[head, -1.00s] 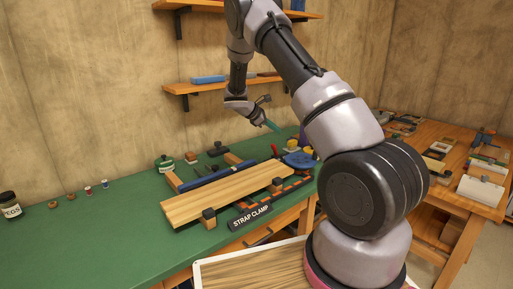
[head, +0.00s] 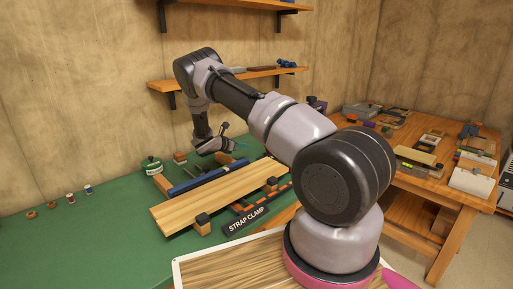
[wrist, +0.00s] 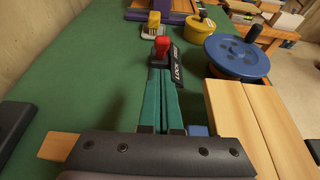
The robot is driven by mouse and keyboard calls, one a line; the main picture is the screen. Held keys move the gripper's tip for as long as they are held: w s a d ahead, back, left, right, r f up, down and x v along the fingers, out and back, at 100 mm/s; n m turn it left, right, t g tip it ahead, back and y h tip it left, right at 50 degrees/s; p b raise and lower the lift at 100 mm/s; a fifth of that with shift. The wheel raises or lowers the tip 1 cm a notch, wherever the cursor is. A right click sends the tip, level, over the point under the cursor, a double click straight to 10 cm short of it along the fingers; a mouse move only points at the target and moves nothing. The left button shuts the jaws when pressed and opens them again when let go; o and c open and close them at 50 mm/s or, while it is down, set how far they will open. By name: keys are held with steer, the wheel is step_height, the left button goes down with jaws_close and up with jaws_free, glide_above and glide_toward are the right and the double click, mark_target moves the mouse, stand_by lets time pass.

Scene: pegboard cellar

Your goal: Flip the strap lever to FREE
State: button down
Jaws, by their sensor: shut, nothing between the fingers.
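The strap lever (wrist: 162,46) has a red handle and stands on a dark base beside a black plate reading LOCK (wrist: 178,66) in the wrist view. My gripper (wrist: 163,72) has its teal fingers shut together and empty, pointing at the lever, with the tips just on the near side of it. I cannot tell whether they touch. In the head view my gripper (head: 241,148) hangs low over the far part of the strap clamp, whose label (head: 247,219) faces front. The lever is hidden behind my arm there. No FREE marking shows.
A blue wheel (wrist: 237,58) with a dark knob stands right of the lever. A yellow pot (wrist: 201,25) and a yellow block (wrist: 152,26) lie beyond. The clamped wooden board (head: 205,200) lies in front.

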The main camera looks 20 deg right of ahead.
steer(key=x, duration=1)
steer(key=shift+d+r, duration=0.1)
